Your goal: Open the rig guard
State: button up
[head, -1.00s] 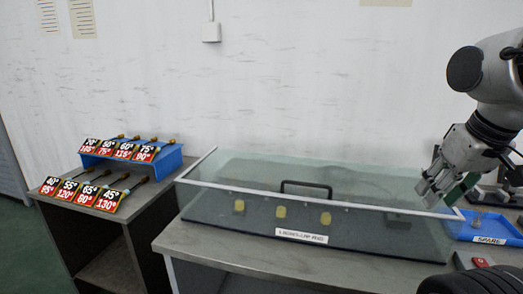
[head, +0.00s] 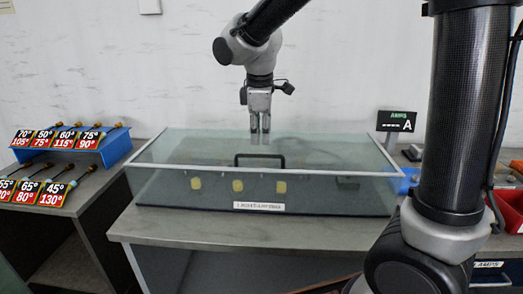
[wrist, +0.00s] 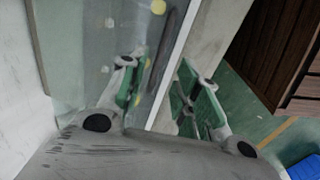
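The rig guard (head: 330,193) is a clear box cover with pale edges, sitting down over the rig on the table. A black handle (head: 260,156) stands near the middle of it, and a white label is on its front. Several yellow pieces (head: 238,186) show through the clear front. My gripper (head: 260,130) points down above the guard's back part, behind the handle in the picture, and holds nothing. In the wrist view my gripper (wrist: 157,72) has its green-padded fingers apart, with a pale guard edge (wrist: 183,50) seen between them. I cannot tell whether it touches.
A side table at left holds a blue rack (head: 114,147) with tools and number cards. A dark sign (head: 396,121) stands behind the guard's right end. A red bin (head: 508,208) is at the far right. My arm hides part of the right side.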

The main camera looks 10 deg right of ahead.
aim_at(262, 156)
jog(key=f, duration=0.4)
jog(key=w+f, duration=0.1)
jog(key=f, duration=0.1)
jog(key=shift+w+d+f, duration=0.1)
jog(key=shift+d+f, duration=0.05)
jog(key=shift+d, duration=0.1)
grip_shut()
